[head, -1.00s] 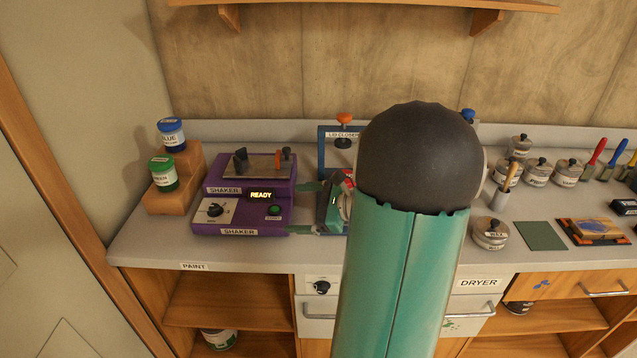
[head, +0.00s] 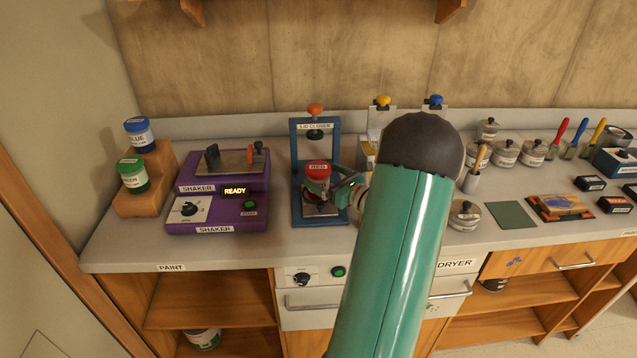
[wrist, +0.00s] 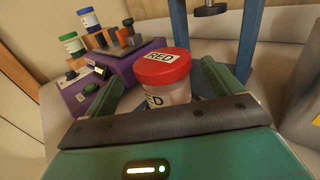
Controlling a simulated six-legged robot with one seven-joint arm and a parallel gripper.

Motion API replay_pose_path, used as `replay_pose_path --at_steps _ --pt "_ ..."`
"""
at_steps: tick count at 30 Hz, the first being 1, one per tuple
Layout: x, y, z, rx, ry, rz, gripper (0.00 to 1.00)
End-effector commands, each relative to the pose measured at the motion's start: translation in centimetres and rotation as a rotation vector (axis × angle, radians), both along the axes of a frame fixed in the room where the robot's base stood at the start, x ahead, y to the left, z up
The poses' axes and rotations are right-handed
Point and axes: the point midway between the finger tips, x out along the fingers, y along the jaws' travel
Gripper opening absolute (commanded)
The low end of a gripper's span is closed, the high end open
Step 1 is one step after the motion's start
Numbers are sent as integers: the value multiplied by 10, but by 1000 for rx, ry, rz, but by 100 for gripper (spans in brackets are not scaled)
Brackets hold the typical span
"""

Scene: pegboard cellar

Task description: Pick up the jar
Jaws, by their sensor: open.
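A jar with a red lid labelled RED (head: 318,171) stands on the base of the blue lid closer (head: 294,160), in front of its press head. In the wrist view the red jar (wrist: 163,80) is between the two fingers of my gripper (wrist: 170,88). The fingers are open on either side of it, and its lower part is hidden behind the gripper's dark bar. In the head view my gripper (head: 338,190) reaches the jar from the right, partly hidden by my arm.
The purple shaker (head: 218,190), its display reading READY, stands left of the lid closer. Blue (head: 139,134) and green (head: 133,174) jars sit on a wooden step at the far left. Several metal tins, brushes and a wax tin (head: 464,215) stand to the right.

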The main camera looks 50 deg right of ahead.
Motion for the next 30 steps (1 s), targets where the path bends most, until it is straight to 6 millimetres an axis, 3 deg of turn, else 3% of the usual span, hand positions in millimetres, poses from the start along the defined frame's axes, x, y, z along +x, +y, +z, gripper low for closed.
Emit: replay_pose_path --at_steps 12,19,28,30 --pt "49 -10 0 0 -1 1 92" --pt "51 -10 1 -1 0 0 92" --pt "51 -10 1 -1 0 0 33" --pt "51 -10 1 -2 -2 1 32"
